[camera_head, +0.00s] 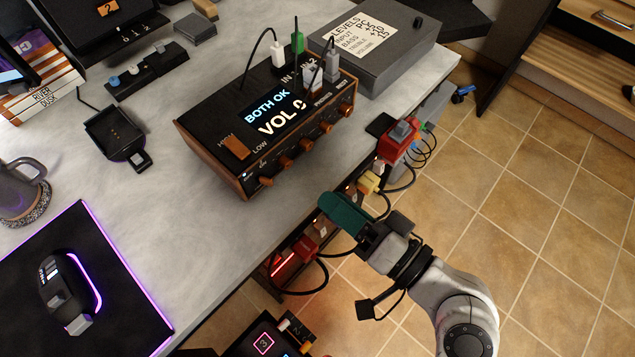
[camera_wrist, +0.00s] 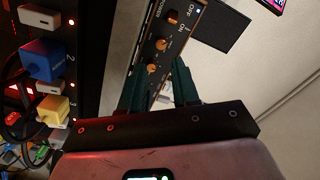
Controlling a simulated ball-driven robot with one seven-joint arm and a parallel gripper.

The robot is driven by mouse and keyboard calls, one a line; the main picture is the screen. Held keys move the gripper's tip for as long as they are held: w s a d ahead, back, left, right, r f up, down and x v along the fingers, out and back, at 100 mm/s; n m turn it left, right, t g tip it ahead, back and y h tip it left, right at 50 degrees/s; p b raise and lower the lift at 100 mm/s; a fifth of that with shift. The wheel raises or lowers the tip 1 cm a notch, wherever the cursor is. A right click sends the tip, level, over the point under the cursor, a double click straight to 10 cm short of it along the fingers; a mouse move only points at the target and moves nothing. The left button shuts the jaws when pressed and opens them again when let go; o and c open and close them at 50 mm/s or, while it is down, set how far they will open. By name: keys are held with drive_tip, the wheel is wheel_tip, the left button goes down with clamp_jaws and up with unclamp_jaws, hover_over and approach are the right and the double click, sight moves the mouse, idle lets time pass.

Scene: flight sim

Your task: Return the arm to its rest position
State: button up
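My arm reaches in from the lower right of the head view. My gripper (camera_head: 335,208), with dark green fingers, is just off the desk's front edge, in front of the wooden-sided amplifier. In the wrist view my gripper (camera_wrist: 158,85) shows two green fingers apart with nothing held between them. Beyond the fingertips is the amplifier's knob panel (camera_wrist: 165,45). In the head view the amplifier (camera_head: 250,120) stands on the desk, its screen reading "BOTH OK" and "VOL", the number partly hidden. Cables are plugged into its top.
Plugs and cables hang along the desk edge close to my gripper: a yellow plug (camera_head: 368,182), a red plug (camera_head: 304,249) and a red block (camera_head: 397,142). A blue plug (camera_wrist: 42,60) shows in the wrist view. The tiled floor (camera_head: 530,190) at right is largely clear.

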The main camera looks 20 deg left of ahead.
drive_tip(key=shift+v, duration=0.95)
drive_tip(key=s+d+f+m+g+h, duration=0.1)
drive_tip(key=s+d+f+h, duration=0.1)
drive_tip(key=d+f+h, duration=0.6)
drive_tip(key=s+d+f+g+h, duration=0.1)
drive_tip(key=s+d+f+h, duration=0.25)
drive_tip(key=d+f, duration=0.7)
drive_tip(key=s+d+f+m+g+h, duration=0.25)
drive_tip(key=s+d+h, duration=0.45)
drive_tip(key=d, duration=0.6)
wheel_tip(320, 180, up, 17)
drive_tip(key=s+y+p, duration=0.1)
drive_tip(key=p, duration=1.6)
drive_tip(key=shift+r, duration=0.2)
